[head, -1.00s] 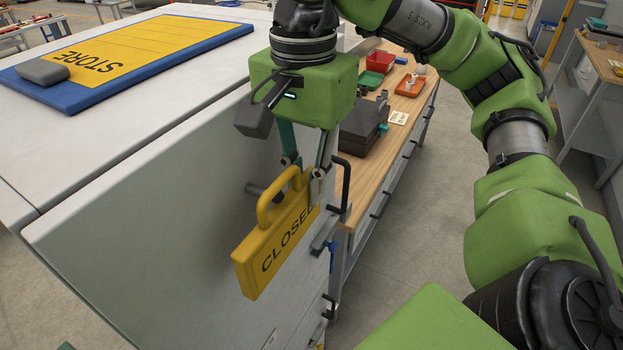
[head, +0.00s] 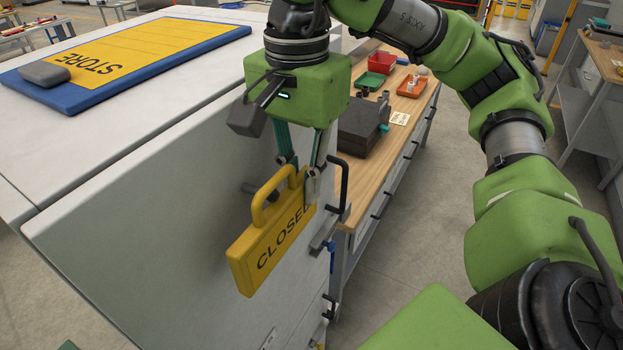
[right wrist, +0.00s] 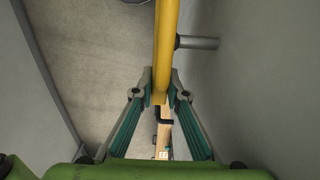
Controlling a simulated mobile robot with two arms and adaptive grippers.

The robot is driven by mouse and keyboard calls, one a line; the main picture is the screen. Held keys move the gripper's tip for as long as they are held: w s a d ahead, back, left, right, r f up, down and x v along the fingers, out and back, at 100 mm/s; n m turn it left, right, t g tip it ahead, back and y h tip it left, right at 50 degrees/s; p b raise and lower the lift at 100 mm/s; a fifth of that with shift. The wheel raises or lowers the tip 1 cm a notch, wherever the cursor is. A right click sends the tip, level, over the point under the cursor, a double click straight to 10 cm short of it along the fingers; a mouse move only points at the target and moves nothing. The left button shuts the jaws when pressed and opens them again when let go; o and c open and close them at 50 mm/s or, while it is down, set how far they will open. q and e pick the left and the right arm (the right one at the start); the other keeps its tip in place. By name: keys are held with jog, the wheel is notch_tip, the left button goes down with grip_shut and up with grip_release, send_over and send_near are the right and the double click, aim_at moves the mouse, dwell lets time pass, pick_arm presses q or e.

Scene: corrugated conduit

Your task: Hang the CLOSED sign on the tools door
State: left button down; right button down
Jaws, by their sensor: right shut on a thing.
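The yellow CLOSED sign (head: 275,240) with a loop handle hangs from my right gripper (head: 300,178), which is shut on its right end, beside the grey door (head: 150,230). A short grey peg (head: 249,187) sticks out of the door behind the handle, partly hidden by it. In the right wrist view the sign (right wrist: 166,45) is an upright yellow strip between the fingertips (right wrist: 160,88). The peg (right wrist: 198,43) reaches from the door on the right to the sign's side there. I cannot tell whether its tip is inside the loop. My left gripper is out of view.
A black door handle (head: 343,185) stands close to the right of the sign. A wooden bench (head: 413,112) with a dark toolbox (head: 360,135) and trays lies beyond. A blue-edged STORE board (head: 150,52) with a grey block (head: 44,74) lies on the cabinet top.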

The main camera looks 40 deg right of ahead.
jog(key=shift+w+a+r, duration=0.15)
jog(key=shift+w+r, duration=0.25)
jog(key=shift+w, duration=0.05)
dwell(0.6)
jog(key=shift+s+f, duration=0.4)
jog(key=shift+s, duration=0.15)
dwell(0.3)
jog(key=shift+s, duration=0.2)
jog(key=s, duration=0.1)
jog(key=s+d, duration=0.1)
jog(key=s, duration=0.1)
jog(key=s+d, duration=0.1)
jog(key=shift+s+d+f+p, duration=0.1)
jog(key=shift+s+d+p, duration=0.1)
jog(key=shift+s+p, duration=0.2)
dwell(0.7)
